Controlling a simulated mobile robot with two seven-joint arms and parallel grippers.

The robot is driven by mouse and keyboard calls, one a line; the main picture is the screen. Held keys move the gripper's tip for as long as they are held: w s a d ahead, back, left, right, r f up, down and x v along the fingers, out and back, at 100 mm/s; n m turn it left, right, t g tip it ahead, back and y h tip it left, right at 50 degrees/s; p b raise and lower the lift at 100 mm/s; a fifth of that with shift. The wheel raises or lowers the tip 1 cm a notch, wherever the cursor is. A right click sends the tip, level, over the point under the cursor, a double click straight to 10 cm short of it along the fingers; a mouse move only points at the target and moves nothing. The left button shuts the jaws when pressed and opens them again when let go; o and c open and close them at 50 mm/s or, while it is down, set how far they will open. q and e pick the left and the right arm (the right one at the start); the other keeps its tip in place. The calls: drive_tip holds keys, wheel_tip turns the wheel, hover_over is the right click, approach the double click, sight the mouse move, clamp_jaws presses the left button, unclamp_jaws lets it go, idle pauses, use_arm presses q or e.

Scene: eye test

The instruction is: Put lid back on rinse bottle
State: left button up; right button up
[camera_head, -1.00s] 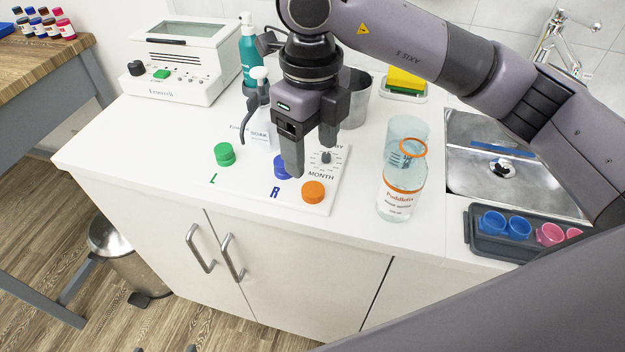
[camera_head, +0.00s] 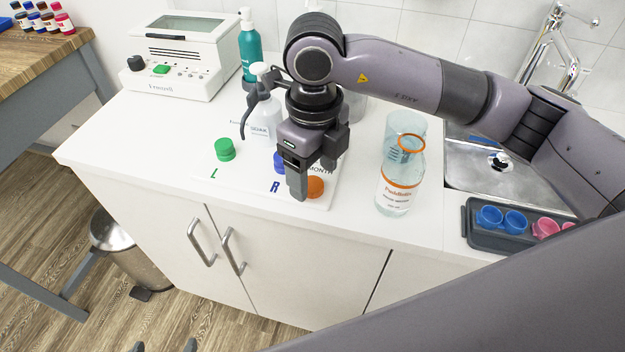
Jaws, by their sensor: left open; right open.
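The rinse bottle (camera_head: 396,196) is clear with an orange-edged label. It stands upright on the white counter, its orange-rimmed mouth uncovered. An orange lid (camera_head: 315,188) lies on a white board (camera_head: 240,181), left of the bottle. My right gripper (camera_head: 312,180) points down at the orange lid, open, one finger left of it and the other behind it in the picture. I cannot tell whether it touches the lid. A blue knob or lid (camera_head: 279,163) is partly hidden behind this gripper. Only the dark fingertips of my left gripper (camera_head: 164,347) show, apart, at the bottom edge.
A green lid (camera_head: 225,150) sits on the board's left part. A dark tray (camera_head: 482,234) with cups and the sink (camera_head: 485,170) are at right.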

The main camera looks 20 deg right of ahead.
sight(314, 184)
drive_tip(key=shift+f, duration=0.9)
drive_tip(key=c, duration=1.1)
wheel_tip(314, 184, up, 20)
drive_tip(key=shift+r+p, duration=0.1)
drive_tip(key=shift+p, duration=0.25)
